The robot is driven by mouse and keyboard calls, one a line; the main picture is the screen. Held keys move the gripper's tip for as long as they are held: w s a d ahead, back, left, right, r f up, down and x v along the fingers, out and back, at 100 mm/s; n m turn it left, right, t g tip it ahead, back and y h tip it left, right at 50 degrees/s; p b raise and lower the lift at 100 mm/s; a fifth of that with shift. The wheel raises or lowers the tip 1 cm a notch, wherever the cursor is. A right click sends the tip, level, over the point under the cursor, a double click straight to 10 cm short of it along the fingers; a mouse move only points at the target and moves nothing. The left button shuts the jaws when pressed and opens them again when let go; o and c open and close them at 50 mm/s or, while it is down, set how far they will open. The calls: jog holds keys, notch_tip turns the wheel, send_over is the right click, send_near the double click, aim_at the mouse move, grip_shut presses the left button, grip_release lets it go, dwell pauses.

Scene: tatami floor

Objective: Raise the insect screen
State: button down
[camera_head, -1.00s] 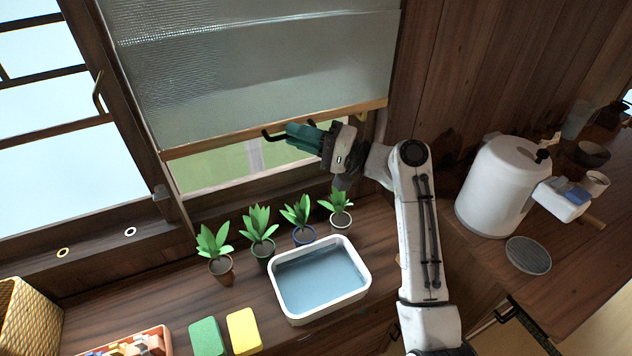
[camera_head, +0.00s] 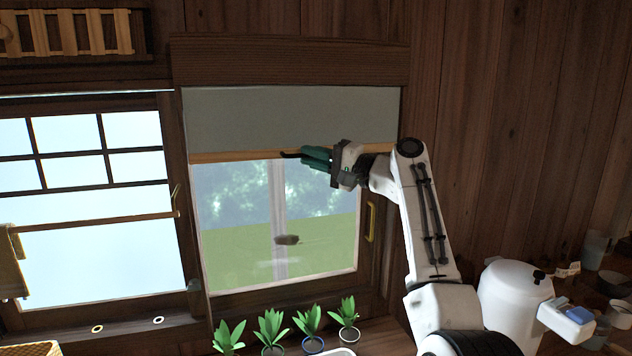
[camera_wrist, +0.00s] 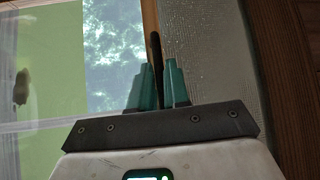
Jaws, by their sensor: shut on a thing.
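The insect screen (camera_head: 290,115) is a grey sheet hanging from a wooden box at the top of the window. It covers only the upper part of the opening. A light wooden bar (camera_head: 235,156) runs along its lower edge, and this bar also shows in the wrist view (camera_wrist: 150,18). A dark pull handle (camera_head: 291,155) sticks out from the bar. My gripper (camera_head: 306,158) is at the bar with its green fingers shut on the handle. In the wrist view the dark handle (camera_wrist: 156,55) lies between the fingers (camera_wrist: 157,85).
Below the bar, the window pane (camera_head: 235,230) shows greenery outside. Several potted plants (camera_head: 270,330) stand on the counter below. A white appliance (camera_head: 512,300) stands at the lower right. A brass handle (camera_head: 371,222) is on the right window frame. A small dark blob (camera_head: 287,240) shows at the pane.

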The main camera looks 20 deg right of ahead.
jog(key=shift+r+p, duration=0.35)
jog(key=shift+r, duration=1.25)
jog(key=c, duration=1.2)
grip_release()
jog(key=shift+f, duration=0.1)
jog(key=b+v, duration=0.3)
jog(key=v, duration=0.7)
jog(key=shift+s+d+f, duration=0.1)
jog(key=shift+s+d, duration=0.15)
jog(key=shift+d, duration=0.05)
